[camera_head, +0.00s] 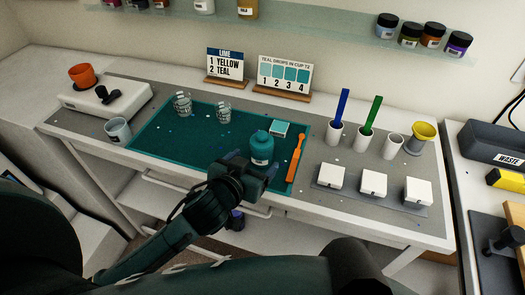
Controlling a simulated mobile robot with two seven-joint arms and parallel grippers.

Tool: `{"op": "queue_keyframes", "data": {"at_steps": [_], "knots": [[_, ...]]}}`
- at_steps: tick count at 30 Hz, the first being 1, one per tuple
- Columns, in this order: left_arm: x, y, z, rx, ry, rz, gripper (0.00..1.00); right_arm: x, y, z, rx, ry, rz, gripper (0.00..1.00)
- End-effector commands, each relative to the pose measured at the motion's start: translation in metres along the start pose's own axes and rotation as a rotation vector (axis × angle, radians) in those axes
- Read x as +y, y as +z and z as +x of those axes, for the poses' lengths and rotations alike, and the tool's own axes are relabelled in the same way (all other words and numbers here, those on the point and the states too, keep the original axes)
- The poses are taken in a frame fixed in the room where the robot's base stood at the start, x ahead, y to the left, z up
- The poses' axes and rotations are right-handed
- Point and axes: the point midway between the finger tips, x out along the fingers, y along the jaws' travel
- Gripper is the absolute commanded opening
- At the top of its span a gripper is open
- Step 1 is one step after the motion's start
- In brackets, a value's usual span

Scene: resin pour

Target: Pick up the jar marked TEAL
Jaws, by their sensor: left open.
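A teal jar (261,147) with a rounded top and a pale label stands upright near the front edge of the teal mat (180,140). The label is too small to read for sure. My left gripper (251,166) is open at the near side of the jar. Its fingers show to the left and lower right of the jar's lower part. I cannot tell whether they touch it, and the gripper hides the jar's base. My right gripper is not in view.
An orange tool (296,157) lies close to the right of the jar, and a small teal-topped box (280,130) sits behind it. Two clear cups (223,112) stand farther back. White boxes (330,177) stand to the right. The mat's left part is clear.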

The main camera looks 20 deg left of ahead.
Motion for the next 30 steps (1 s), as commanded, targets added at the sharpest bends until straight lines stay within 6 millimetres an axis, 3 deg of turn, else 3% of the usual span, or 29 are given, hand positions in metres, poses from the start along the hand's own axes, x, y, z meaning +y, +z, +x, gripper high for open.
{"op": "queue_keyframes", "data": {"at_steps": [5, 15, 24, 30], "knots": [[0.001, -0.001, 0.012, 0.001, 0.001, 0.001, 0.79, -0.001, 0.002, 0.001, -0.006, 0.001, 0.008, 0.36], [0.002, -0.002, 0.055, 0.000, 0.000, 0.001, 0.79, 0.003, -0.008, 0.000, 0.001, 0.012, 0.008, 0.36], [0.002, -0.001, 0.059, 0.000, 0.001, 0.000, 0.79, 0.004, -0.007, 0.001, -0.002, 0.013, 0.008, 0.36], [0.002, -0.001, 0.059, -0.001, 0.000, 0.000, 0.63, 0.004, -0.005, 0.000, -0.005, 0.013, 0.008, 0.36]]}}
